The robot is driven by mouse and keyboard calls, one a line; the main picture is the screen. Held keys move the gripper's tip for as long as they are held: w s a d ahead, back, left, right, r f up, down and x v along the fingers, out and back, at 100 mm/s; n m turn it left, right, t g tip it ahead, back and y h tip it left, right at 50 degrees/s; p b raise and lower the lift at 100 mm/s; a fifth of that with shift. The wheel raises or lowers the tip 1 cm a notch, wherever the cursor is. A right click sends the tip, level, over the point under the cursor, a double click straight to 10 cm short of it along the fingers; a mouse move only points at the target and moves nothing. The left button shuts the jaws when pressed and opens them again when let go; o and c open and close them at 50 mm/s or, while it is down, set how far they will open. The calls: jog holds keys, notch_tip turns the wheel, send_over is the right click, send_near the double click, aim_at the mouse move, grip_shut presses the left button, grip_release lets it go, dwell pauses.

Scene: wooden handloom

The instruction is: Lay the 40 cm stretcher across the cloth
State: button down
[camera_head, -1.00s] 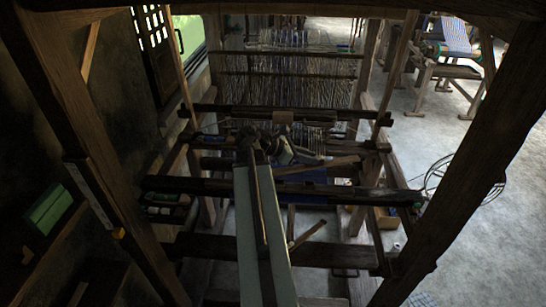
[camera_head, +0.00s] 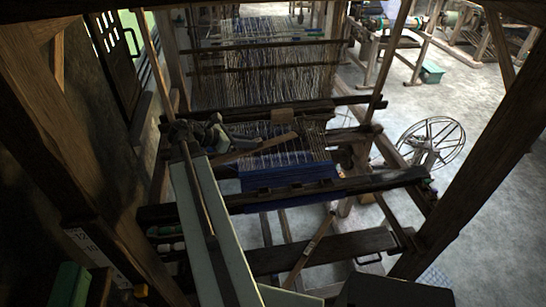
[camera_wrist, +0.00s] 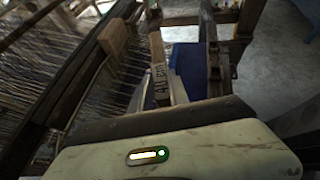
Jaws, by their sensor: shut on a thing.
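The stretcher (camera_head: 255,148) is a pale wooden bar held out to the right of my gripper (camera_head: 212,138) in the head view. My gripper is shut on it. In the wrist view the stretcher (camera_wrist: 157,68) points away from me and shows a printed "40" mark. The blue cloth (camera_head: 290,178) lies on the loom in front of the reed, to the right of and nearer than the gripper. The stretcher appears above the cloth's far left part; I cannot tell whether it touches. Its gripped end is hidden.
A wooden block (camera_head: 283,117) sits near the reed; warp threads (camera_head: 265,75) stretch behind. A dark beam (camera_head: 355,186) crosses in front of the cloth. Loom posts (camera_head: 480,150) stand on both sides. A wire wheel (camera_head: 432,142) stands on the floor at the right.

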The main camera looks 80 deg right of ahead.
jog(key=s+d+f+m+g+y+b, duration=0.1)
jog(key=s+f+m+y+b, duration=0.15)
jog(key=s, duration=0.45)
jog(key=s+f+m+g+y+b, duration=0.1)
jog(key=s+f+b, duration=0.3)
jog(key=s, duration=0.4)
jog(key=f+b, duration=0.8)
jog(key=shift+w+d+f, duration=0.1)
jog(key=shift+w+d, duration=0.1)
jog(key=shift+f+b, duration=0.15)
jog(key=shift+b, duration=0.15)
jog(key=shift+f, duration=0.1)
jog(key=c, duration=1.2)
grip_release()
jog(key=shift+o, duration=0.2)
